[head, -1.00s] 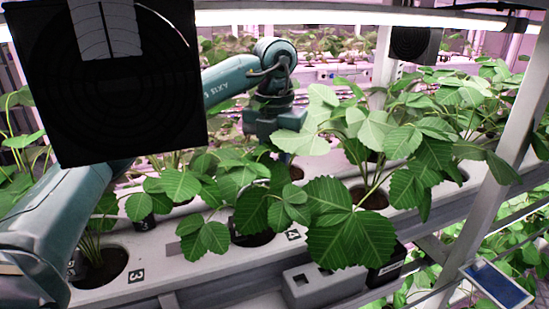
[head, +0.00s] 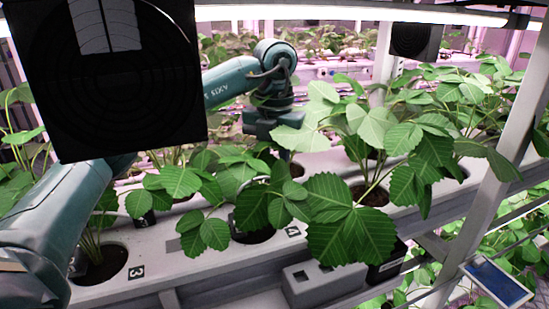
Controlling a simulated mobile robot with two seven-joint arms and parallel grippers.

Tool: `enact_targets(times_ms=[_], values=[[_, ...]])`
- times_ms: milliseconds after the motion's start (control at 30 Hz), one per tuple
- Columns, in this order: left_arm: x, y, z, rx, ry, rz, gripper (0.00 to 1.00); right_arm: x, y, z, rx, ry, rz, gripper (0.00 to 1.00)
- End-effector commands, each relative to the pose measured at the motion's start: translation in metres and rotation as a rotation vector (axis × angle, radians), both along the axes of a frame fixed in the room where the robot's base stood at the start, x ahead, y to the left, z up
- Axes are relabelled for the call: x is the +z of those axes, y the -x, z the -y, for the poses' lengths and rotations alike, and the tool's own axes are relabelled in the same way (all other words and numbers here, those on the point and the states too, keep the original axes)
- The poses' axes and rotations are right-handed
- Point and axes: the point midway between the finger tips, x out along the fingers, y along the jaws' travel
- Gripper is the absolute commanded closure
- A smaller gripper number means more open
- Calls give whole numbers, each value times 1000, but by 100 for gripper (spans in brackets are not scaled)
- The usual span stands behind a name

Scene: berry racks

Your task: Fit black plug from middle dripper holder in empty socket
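A teal arm of mine enters at the lower left, passes behind a black panel and ends in a gripper (head: 283,150) lowered among leaves over the white planting trough (head: 150,262). Leaves hide its fingertips, so I cannot tell whether it is open or holds anything. The right gripper is not in view. A light grey box with a square opening (head: 313,283) sits at the trough's front edge; I cannot tell whether the opening is the empty socket. A small dark piece (head: 146,217) stands by a plant hole on the left. No black plug or dripper holder can be made out clearly.
Strawberry plants with broad leaves (head: 350,232) crowd the trough and overhang its front. A black panel (head: 110,120) blocks the upper left. A dark labelled box (head: 385,268) is beside the grey box. A slanted metal post (head: 490,190) stands at right.

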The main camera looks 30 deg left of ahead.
Motion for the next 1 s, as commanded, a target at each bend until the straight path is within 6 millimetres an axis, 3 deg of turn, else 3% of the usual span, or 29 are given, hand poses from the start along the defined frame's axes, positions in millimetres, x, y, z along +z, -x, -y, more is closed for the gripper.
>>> enact_targets(times_ms=[800, 833, 1000], values=[[-9, 0, 0, 0, 0, 1, 97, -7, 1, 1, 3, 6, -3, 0], [-9, 0, 0, 0, 0, 1, 75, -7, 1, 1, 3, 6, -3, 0], [-8, 0, 0, 0, 0, 1, 61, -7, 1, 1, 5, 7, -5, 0]])
